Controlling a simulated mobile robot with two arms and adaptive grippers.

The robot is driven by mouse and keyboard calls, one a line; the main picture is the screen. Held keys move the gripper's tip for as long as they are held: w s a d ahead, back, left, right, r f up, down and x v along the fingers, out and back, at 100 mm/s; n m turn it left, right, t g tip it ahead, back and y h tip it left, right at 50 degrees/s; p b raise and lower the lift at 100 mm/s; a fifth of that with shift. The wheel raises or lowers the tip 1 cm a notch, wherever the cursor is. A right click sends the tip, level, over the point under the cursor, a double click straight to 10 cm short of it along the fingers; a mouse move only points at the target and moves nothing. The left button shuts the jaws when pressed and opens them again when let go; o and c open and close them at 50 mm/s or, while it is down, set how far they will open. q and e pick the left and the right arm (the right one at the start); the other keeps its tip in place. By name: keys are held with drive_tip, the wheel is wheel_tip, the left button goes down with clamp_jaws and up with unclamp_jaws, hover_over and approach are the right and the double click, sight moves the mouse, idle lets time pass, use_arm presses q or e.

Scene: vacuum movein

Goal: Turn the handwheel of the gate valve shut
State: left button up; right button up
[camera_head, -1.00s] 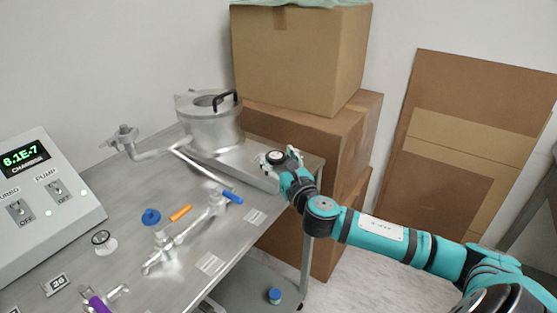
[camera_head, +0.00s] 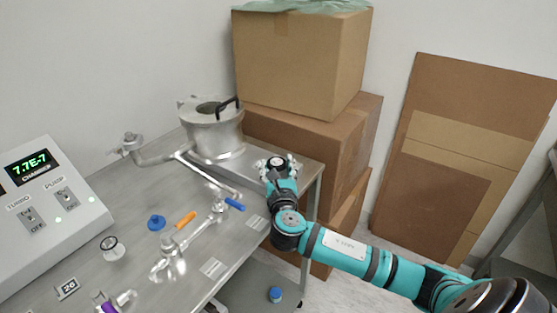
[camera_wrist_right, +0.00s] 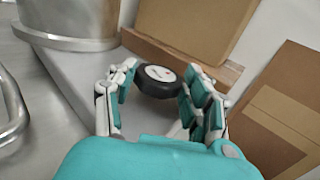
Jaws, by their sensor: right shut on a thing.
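The handwheel (camera_head: 276,163) is a black round knob with a pale centre, at the right end of the flat silver gate valve body (camera_head: 258,163) under the metal chamber (camera_head: 215,135). My right gripper (camera_head: 279,166) is at the handwheel, with its fingers on both sides of the rim. In the right wrist view, the handwheel (camera_wrist_right: 155,84) sits between the two finger groups of the gripper (camera_wrist_right: 158,90), which is shut on it. The wheel's underside and stem are hidden. My left gripper is not in view.
Cardboard boxes (camera_head: 300,60) are stacked just behind the valve. A control box (camera_head: 45,205) with a green readout stands at the left. Small fittings, a blue-handled valve (camera_head: 234,204) and an orange piece (camera_head: 186,219) lie on the metal table (camera_head: 190,285). Flat cardboard leans at the right.

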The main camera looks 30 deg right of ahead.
drive_tip(key=shift+w+a+r+m+g+h+p, duration=0.1)
drive_tip(key=shift+m+g+h+p, duration=0.5)
drive_tip(key=shift+h, duration=0.3)
drive_tip(key=shift+w+a+m+g+h+p, duration=0.1)
drive_tip(key=shift+m+g+h+p, duration=0.25)
drive_tip(key=shift+m+g+h, duration=0.4)
drive_tip(key=shift+h, duration=0.25)
drive_tip(key=o, duration=1.2)
drive_tip(key=shift+c, duration=0.2)
drive_tip(key=shift+s+a, duration=0.1)
drive_tip(key=shift+s, duration=0.05)
drive_tip(key=shift+v, duration=3.55)
